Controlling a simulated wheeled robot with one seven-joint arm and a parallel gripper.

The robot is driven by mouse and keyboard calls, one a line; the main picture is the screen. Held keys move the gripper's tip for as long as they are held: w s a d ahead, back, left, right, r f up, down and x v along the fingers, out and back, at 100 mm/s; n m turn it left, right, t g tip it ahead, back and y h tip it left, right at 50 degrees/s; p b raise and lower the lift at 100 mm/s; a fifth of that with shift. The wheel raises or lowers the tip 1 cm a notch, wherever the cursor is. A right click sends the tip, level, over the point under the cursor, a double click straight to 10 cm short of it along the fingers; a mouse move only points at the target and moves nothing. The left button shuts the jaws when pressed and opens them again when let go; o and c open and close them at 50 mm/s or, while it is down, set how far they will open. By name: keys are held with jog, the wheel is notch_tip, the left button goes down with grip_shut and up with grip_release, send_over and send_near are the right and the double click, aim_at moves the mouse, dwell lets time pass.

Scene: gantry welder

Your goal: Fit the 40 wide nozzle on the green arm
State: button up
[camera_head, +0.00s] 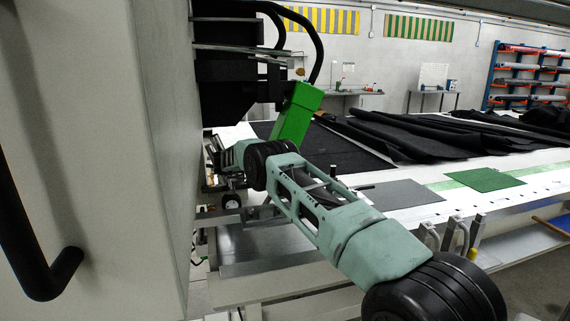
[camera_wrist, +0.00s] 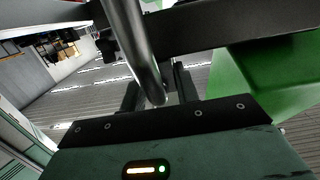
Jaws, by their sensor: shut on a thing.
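My gripper (camera_wrist: 156,92) is shut on a grey metal tube (camera_wrist: 128,38), which looks like a nozzle; no width marking can be read on it. The tube rises from between the dark fingers towards the top of the wrist view. The green arm (camera_head: 298,112) hangs at a tilt below the black machine head in the head view, just behind my wrist. It also shows as a green block (camera_wrist: 285,75) at the right of the wrist view, apart from the tube. In the head view my wrist hides the fingers, the tube and the green arm's lower end.
A dark bar (camera_wrist: 218,28) crosses the wrist view behind the tube. A white cabinet (camera_head: 120,130) stands close on the left. The long table (camera_head: 410,192) carries black fabric (camera_head: 420,133) and a green mat (camera_head: 485,180). Upright grey pieces (camera_head: 453,235) stand at its front edge.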

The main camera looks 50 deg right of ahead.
jog(key=o, duration=1.2)
notch_tip(320, 180, up, 10)
jog(key=shift+f+b, duration=0.1)
jog(key=shift+b, duration=0.95)
